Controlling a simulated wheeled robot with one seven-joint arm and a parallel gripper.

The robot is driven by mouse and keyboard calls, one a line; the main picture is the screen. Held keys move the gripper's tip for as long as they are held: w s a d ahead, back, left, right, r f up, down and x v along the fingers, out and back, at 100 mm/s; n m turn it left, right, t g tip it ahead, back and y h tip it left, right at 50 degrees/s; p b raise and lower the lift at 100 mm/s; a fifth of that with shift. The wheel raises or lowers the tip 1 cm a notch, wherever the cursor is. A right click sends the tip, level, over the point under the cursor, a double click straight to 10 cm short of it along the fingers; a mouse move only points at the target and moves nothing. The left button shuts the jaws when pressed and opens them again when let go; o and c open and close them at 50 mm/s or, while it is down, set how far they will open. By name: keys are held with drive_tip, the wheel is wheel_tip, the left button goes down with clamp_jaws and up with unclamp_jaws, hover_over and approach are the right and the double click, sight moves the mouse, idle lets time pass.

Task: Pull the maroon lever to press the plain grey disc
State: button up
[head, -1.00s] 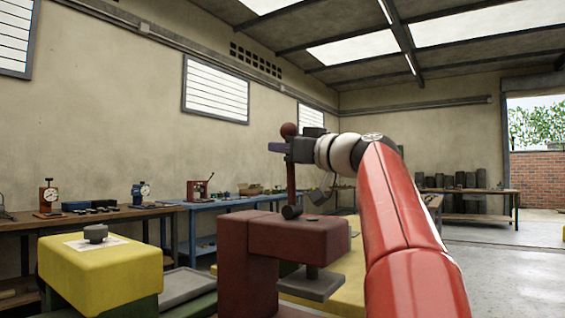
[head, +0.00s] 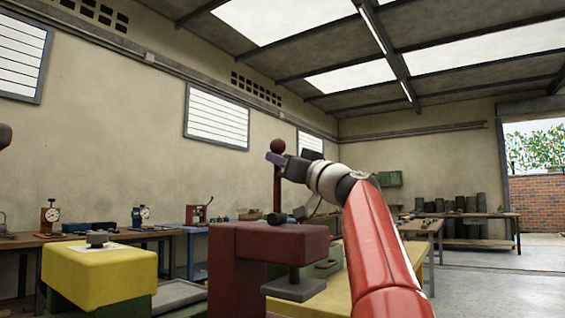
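The maroon press (head: 262,245) stands in the middle foreground. Its lever ends in a round maroon knob (head: 277,146) on an upright rod (head: 277,190). My gripper (head: 275,158) is at the rod just below the knob. One purplish finger shows in front of or beside the rod; whether the fingers close on it I cannot tell.
A yellow block (head: 100,270) with a grey knob-like piece (head: 97,238) on top stands at left. A yellow table (head: 340,285) lies behind the press. Benches with dial gauges run along the left wall. Open floor lies at right.

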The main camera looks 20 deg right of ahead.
drive_tip(key=shift+o, duration=0.6)
drive_tip(key=shift+s, duration=0.1)
drive_tip(key=b+v, duration=0.5)
drive_tip(key=v, duration=0.7)
drive_tip(key=shift+b, duration=0.4)
